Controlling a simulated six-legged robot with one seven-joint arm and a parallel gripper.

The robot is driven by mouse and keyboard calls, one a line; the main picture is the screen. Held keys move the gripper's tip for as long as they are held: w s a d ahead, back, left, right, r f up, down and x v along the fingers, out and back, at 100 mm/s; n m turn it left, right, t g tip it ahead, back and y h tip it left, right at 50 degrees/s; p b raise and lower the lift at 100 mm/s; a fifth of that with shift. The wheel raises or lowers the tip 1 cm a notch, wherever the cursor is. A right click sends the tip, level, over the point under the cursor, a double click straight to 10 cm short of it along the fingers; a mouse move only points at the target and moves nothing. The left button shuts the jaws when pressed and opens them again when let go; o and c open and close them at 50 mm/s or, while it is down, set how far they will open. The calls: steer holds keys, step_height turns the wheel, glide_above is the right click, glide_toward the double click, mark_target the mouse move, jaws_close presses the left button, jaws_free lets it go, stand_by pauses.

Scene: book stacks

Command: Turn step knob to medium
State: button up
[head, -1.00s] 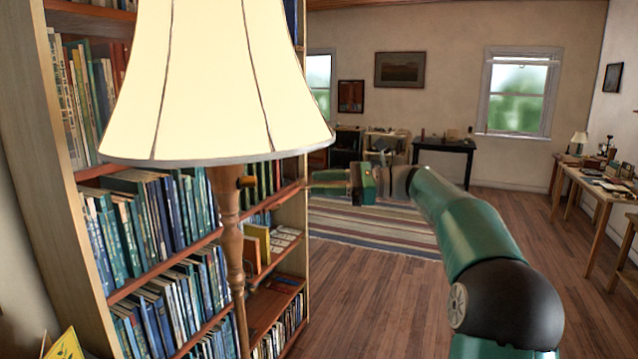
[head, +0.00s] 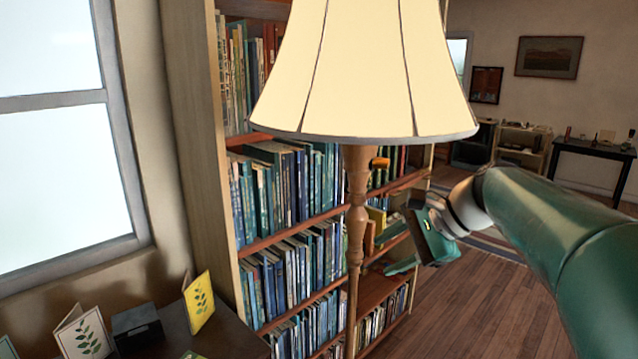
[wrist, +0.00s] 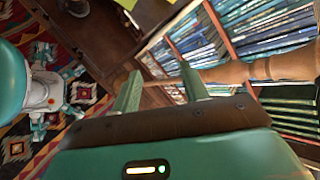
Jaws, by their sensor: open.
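The step knob (head: 380,162) is a small orange-brown knob on the right side of the lamp's wooden post (head: 357,215), just under the cream shade (head: 365,70). Its setting cannot be read. My gripper (head: 395,258) is to the right of the post and lower than the knob, apart from both. In the wrist view my gripper (wrist: 160,90) shows two green fingers spread with nothing between them. The lamp's post (wrist: 270,70) lies to the right of the fingers there. The knob cannot be made out in the wrist view.
A bookshelf (head: 205,130) full of books stands behind the lamp. A dark table (head: 215,335) with cards and a small black box (head: 137,325) is at lower left, beside a window (head: 60,150). Open wooden floor (head: 465,300) lies to the right.

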steer(key=s+d+f+n+h, duration=0.1)
steer(key=s+f+n+h, duration=0.1)
steer(key=s+f+n, duration=0.2)
steer(key=s+f+n+h, duration=0.3)
steer(key=s+f+n, duration=0.1)
steer(key=s, duration=0.6)
steer(key=s+d+f+n+t+h, duration=0.1)
steer(key=s+f+n+h, duration=0.2)
steer(key=s+f+n, duration=0.2)
steer(key=shift+s+d, duration=0.3)
steer(key=shift+s, duration=0.95)
